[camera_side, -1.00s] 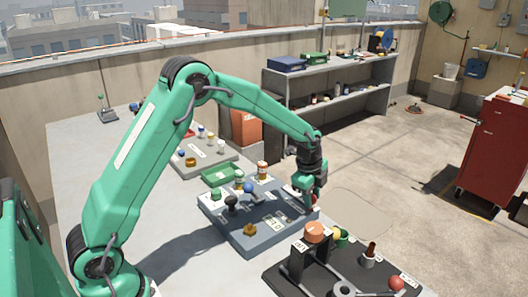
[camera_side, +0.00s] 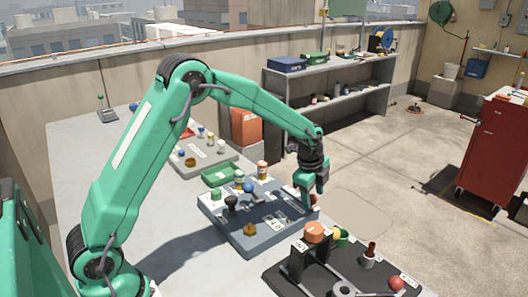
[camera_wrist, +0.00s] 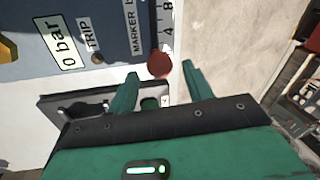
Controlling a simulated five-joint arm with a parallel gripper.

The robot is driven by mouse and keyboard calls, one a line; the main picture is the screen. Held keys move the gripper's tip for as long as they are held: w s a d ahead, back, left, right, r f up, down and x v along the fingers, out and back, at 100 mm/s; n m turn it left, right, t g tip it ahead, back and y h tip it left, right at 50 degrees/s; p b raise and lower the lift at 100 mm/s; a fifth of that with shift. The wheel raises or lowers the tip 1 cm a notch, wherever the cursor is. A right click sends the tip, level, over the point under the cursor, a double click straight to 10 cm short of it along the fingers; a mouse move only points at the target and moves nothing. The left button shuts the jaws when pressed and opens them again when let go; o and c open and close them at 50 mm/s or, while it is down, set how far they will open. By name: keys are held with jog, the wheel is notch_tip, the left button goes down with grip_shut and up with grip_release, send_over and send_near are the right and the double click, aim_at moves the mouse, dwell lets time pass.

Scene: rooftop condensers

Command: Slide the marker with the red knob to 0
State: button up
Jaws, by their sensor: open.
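The red knob (camera_wrist: 160,65) of the marker shows in the wrist view at the panel's edge, beside a white scale strip (camera_wrist: 167,22) with a 4 and an 8. In the side view the red knob (camera_side: 314,199) is partly hidden by my gripper. My gripper (camera_wrist: 161,75) is open, with one green finger on each side of the knob's near edge; I cannot tell whether they touch it. In the side view my gripper (camera_side: 309,206) is over the right edge of the blue-grey panel (camera_side: 222,224). The scale's 0 is not readable.
The panel bears a blue ball knob (camera_side: 249,187), a black knob (camera_side: 231,202) and a yellow knob (camera_side: 249,229). A dark panel with an orange knob (camera_side: 315,231) stands in front. A green tray (camera_side: 222,175) lies behind. A red cabinet (camera_side: 494,146) stands at right.

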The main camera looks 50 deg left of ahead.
notch_tip(320, 180, up, 7)
jog(key=s, duration=0.1)
jog(key=shift+f, duration=0.2)
jog(key=shift+s, duration=0.1)
jog(key=s+a+r+n+t, duration=0.1)
jog(key=s+r+n+t, duration=0.1)
jog(key=s+r+n, duration=0.85)
jog(key=s+n+t, duration=0.1)
jog(key=s+n, duration=0.4)
jog(key=s, duration=1.4)
jog(key=shift+s+a, duration=0.35)
jog(key=shift+s, duration=0.05)
dwell(1.3)
